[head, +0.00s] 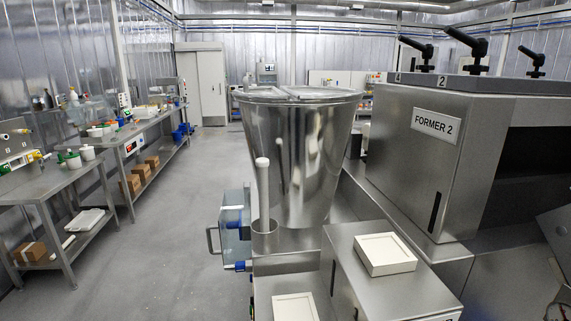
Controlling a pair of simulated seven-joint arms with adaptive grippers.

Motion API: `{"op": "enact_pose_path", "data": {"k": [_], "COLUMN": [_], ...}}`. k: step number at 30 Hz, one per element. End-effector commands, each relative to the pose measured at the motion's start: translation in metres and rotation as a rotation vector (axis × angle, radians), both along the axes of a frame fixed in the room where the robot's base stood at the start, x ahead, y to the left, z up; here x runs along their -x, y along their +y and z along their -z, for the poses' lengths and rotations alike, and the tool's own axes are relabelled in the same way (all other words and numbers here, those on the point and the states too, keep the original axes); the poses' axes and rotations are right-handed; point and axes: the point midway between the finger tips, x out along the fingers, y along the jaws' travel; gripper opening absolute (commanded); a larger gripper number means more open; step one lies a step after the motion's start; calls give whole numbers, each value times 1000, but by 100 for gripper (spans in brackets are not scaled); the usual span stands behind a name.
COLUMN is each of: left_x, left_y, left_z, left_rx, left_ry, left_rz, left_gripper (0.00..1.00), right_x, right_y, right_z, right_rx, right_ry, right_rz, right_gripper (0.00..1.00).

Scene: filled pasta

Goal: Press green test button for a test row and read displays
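No test button or display can be clearly picked out. A small panel (18,160) with little coloured parts stands at the back of the nearest left bench, too small to read. Neither of my grippers is in view.
A large steel hopper (300,150) stands in the middle, close to the former. White square trays (385,253) (295,307) lie on steel surfaces in front. Steel benches (60,183) line the left wall. The grey floor (160,240) between is clear.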

Motion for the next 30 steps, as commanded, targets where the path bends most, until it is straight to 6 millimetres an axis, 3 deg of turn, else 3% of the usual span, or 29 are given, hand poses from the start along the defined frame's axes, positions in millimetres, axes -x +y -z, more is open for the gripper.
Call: {"op": "enact_pose_path", "data": {"k": [1, 12, 30], "left_x": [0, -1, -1], "left_y": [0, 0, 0], "left_z": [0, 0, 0], "left_rx": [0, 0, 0], "left_ry": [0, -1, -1], "left_rz": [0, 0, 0], "left_gripper": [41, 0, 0], "right_x": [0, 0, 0], "right_y": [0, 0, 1], "right_z": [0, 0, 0], "right_rx": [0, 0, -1], "right_ry": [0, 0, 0], "right_rz": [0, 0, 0], "right_gripper": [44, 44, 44]}}
